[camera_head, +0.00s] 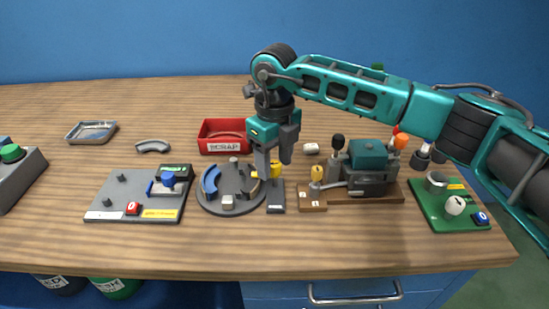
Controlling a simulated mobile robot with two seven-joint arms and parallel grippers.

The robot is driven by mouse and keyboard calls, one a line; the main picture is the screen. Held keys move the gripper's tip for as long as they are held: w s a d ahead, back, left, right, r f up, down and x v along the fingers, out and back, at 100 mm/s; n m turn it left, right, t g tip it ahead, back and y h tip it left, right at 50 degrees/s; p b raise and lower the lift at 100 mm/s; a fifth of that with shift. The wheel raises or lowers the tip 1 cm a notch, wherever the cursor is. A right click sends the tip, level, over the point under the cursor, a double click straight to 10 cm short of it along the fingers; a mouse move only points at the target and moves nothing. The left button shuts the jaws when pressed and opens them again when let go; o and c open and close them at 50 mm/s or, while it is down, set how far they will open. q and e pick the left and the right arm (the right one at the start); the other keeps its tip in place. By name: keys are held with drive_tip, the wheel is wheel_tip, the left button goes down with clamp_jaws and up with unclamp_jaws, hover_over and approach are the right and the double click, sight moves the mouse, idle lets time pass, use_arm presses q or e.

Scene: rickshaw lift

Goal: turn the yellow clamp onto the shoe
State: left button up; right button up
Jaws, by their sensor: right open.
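My right gripper (274,166) points down over the right side of a dark round plate (236,207), its two fingers apart. The yellow clamp (277,170) shows between and behind the fingertips, partly hidden by them. I cannot tell whether the fingers touch it. A blue curved shoe (210,180) lies on the plate's left side. A dark curved piece (253,189) sits on the plate near the fingertips, partly covered. A loose grey curved shoe (152,146) lies on the table behind left. My left gripper is out of view.
A red SCRAP bin (222,149) stands behind the plate. A board with a blue knob (168,180) is at left, a wooden-based fixture (375,198) at right, and a green board (454,216) farther right. A metal tray (91,131) sits back left.

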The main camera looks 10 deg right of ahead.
sight(274, 164)
wheel_tip(274, 164, up, 13)
drive_tip(key=shift+p, duration=0.3)
idle(0.4)
